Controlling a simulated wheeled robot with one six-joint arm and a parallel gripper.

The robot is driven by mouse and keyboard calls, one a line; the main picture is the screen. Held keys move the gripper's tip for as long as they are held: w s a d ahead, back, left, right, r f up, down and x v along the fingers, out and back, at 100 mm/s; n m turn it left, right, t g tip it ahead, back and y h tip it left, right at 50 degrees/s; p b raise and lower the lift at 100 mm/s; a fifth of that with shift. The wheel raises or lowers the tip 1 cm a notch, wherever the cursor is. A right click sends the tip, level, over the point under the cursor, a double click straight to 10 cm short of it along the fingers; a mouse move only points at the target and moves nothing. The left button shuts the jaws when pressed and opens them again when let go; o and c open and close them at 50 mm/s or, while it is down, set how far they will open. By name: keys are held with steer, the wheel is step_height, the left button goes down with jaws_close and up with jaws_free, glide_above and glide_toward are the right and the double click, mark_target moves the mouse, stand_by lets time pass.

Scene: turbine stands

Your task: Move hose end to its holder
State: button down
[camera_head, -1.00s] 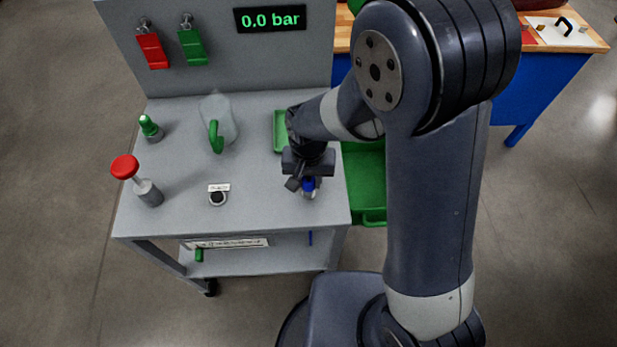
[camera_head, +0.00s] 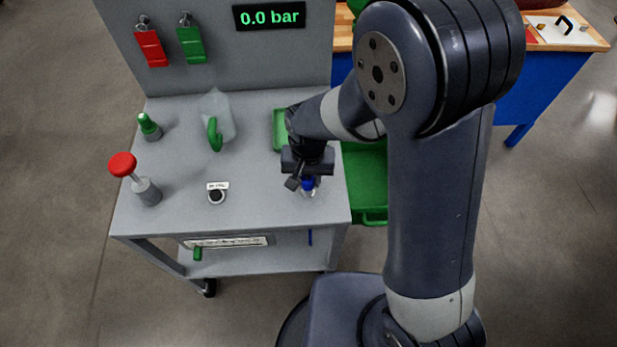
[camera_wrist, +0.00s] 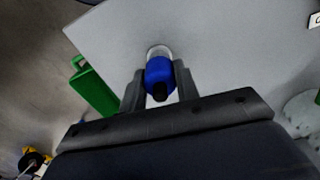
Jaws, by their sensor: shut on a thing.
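My gripper (camera_head: 302,185) is low over the front right of the grey bench top, pointing down. In the wrist view its two grey fingers (camera_wrist: 160,88) are shut on a blue hose end (camera_wrist: 160,74), which has a dark tip toward the camera. The blue part also shows below my gripper in the head view (camera_head: 309,184). A pale, clear or silvery round piece (camera_wrist: 159,51) is at its far end; I cannot tell whether it is a holder or part of the hose end. A small labelled round fitting with a dark centre (camera_head: 216,197) stands to the left.
A green tray (camera_head: 279,130) lies behind my gripper. A green bin (camera_head: 366,190) is at the right edge.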

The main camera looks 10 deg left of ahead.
mark_target(308, 178)
steer(key=shift+s+d+f, duration=0.15)
steer(key=shift+s+f, duration=0.1)
steer(key=shift+f, duration=0.25)
steer(key=c, duration=1.4)
jaws_free()
steer(key=shift+c, duration=0.2)
steer(key=shift+o, duration=0.7)
steer(key=shift+w+f, duration=0.1)
steer(key=shift+w, duration=0.1)
steer(key=o, duration=0.5)
steer(key=shift+r, duration=0.25)
steer(key=shift+r+p, duration=2.65)
steer(key=shift+r, duration=0.95)
steer(key=shift+f, duration=0.1)
